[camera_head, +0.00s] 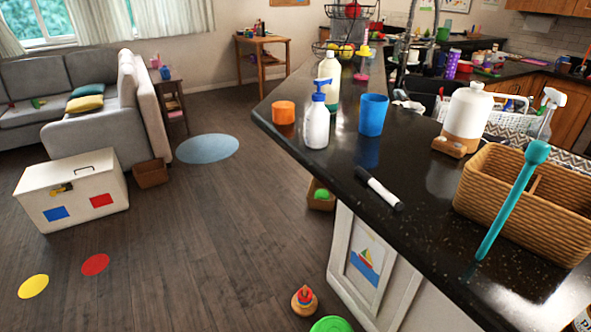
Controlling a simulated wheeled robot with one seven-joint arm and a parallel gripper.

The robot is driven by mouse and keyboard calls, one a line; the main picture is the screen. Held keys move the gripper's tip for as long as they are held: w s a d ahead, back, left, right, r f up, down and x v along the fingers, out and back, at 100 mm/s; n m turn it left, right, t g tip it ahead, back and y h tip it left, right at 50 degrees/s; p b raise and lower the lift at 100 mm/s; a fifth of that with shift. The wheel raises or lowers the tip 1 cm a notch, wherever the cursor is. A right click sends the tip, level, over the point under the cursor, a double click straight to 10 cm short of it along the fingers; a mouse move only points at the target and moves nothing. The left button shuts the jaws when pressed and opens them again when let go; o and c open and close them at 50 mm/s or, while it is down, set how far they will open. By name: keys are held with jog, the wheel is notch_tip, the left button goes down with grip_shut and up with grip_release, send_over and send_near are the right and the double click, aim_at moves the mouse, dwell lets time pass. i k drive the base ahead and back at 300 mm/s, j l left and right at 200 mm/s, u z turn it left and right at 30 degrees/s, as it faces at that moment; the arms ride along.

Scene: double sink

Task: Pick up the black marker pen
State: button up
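A marker pen (380,188) lies on the dark speckled countertop (420,240), close to the counter's left edge.
Behind the pen stand a blue cup (373,114), a white bottle with a blue pump (316,122) and an orange jar (283,112). To its right are a white jar (467,113), a wicker basket (480,180) and a leaning teal brush (508,205). Counter around the pen is clear.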

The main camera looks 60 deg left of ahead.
aim_at(363, 175)
jog(key=u, duration=1.05)
